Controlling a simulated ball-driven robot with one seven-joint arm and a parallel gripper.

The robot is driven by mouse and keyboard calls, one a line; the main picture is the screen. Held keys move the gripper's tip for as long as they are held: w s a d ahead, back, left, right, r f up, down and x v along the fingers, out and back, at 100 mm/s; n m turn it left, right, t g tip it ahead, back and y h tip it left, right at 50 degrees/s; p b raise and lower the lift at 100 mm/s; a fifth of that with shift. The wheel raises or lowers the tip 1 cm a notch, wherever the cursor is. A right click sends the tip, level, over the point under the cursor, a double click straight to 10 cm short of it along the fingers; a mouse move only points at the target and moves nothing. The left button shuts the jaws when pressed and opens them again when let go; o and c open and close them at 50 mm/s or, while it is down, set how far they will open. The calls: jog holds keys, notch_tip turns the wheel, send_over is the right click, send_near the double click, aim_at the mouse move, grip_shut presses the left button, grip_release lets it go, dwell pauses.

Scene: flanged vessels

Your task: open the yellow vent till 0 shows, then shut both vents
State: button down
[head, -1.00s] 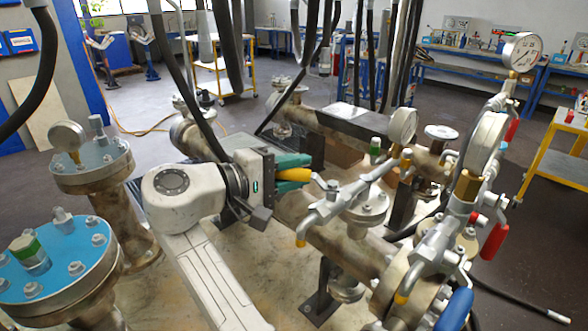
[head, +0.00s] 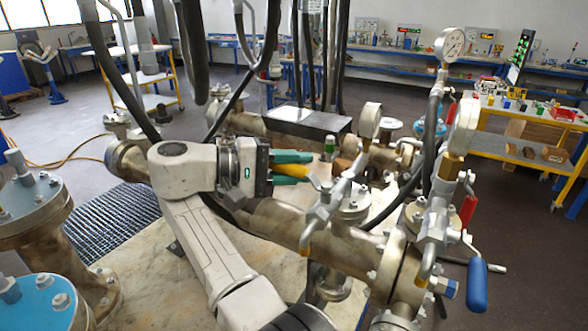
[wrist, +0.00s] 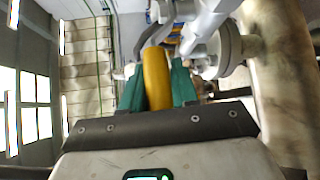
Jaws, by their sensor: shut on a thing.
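The yellow vent handle (head: 314,183) sits on a silver valve on the brown pipe in the middle of the head view. My gripper (head: 294,168) is shut on it with green fingers. In the wrist view the yellow handle (wrist: 157,80) lies between the two green fingers (wrist: 157,88), its far end meeting silver valve parts. A blue-handled lever (head: 474,286) and a red-handled lever (head: 468,209) are on the fittings at right. A round gauge (head: 450,44) stands at top right, its reading too small to make out. Two other gauges (head: 369,120) (head: 464,126) show nearly edge-on.
Blue-topped flanged vessels (head: 36,297) stand at left. Black hoses (head: 190,50) hang in front of the view. A dark rectangular block (head: 308,123) lies behind my gripper. A yellow-framed table (head: 515,125) is at right. Floor at left is open beyond the grating (head: 110,225).

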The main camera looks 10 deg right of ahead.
dwell(0.4)
jog(key=c, duration=0.9)
grip_release()
jog(key=shift+c, duration=0.2)
